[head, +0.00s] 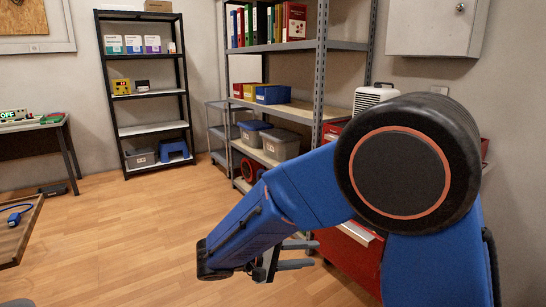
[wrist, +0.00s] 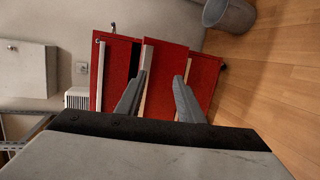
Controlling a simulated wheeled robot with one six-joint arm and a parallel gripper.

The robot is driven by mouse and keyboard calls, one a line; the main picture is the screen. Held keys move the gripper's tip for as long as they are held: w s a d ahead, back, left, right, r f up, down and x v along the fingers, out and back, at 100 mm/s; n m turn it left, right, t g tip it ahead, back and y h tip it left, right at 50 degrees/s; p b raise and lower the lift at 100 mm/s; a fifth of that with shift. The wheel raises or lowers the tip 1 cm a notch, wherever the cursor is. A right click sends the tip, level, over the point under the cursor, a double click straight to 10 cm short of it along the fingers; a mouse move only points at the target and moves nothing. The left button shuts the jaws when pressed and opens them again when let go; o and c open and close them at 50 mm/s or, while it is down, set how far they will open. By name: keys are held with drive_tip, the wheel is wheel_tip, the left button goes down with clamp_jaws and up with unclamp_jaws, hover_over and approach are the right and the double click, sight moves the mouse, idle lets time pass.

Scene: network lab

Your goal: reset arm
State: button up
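My blue arm fills the right side of the head view, bent at a large dark joint. It reaches down and left, and my gripper (head: 294,254) is at its end, low over the floor, pointing right toward the red cabinet (head: 350,262). The two grey fingers stand apart with nothing between them. In the wrist view my gripper (wrist: 160,88) also shows its fingers apart, with the red drawer cabinet (wrist: 165,75) seen sideways behind them. Its drawer fronts look stepped, some seemingly pulled out. My arm hides much of the cabinet in the head view.
A metal shelf (head: 315,75) with binders and bins stands behind my arm. A black shelf (head: 150,90) is farther back. A wooden table edge (head: 20,235) is at the left. A grey bin (wrist: 230,14) stands near the cabinet. The wooden floor (head: 120,240) between is clear.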

drive_tip(key=s+d+r+m+g+y, duration=0.1)
drive_tip(key=s+d+m+g+y, duration=0.2)
drive_tip(key=s+d, duration=0.55)
drive_tip(key=s+d+g+y, duration=0.2)
drive_tip(key=s+d+y, duration=0.4)
drive_tip(key=d, duration=0.5)
drive_tip(key=s+r+m+t+y, duration=0.1)
drive_tip(key=s+m+t+y, duration=0.1)
drive_tip(key=s+t+y, duration=0.2)
drive_tip(key=s+y, duration=0.1)
drive_tip(key=s, duration=0.2)
drive_tip(key=shift+s+d+r, duration=0.25)
drive_tip(key=shift+s+r, duration=0.05)
drive_tip(key=shift+r, duration=0.1)
